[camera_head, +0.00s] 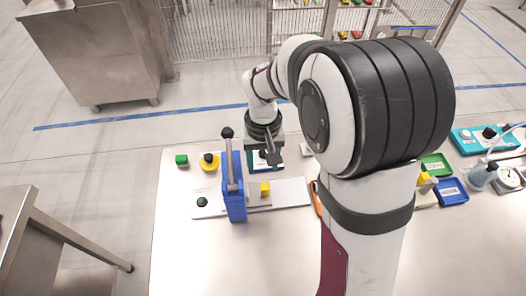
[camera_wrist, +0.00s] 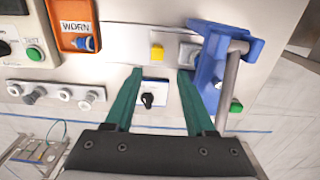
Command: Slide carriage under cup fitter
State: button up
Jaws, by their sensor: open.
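The blue cup fitter (camera_head: 236,190), with an upright lever topped by a black knob, stands across a pale rail (camera_head: 290,194). A small grey carriage (camera_head: 254,196) with a yellow block (camera_head: 265,188) sits on the rail just right of the fitter. In the wrist view, the yellow block (camera_wrist: 157,52) is left of the blue fitter (camera_wrist: 222,62). The carriage's underside is hidden.
A panel with a black switch (camera_wrist: 148,99) lies between my fingers in the wrist view. An orange WORN tray (camera_wrist: 75,42) and a row of several fittings (camera_wrist: 58,93) are left. A yellow-and-black knob (camera_head: 209,161) and green button (camera_head: 182,160) stand left of the fitter.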

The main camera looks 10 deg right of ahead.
notch_tip(320, 180, up, 4)
jog(key=shift+r, duration=0.2)
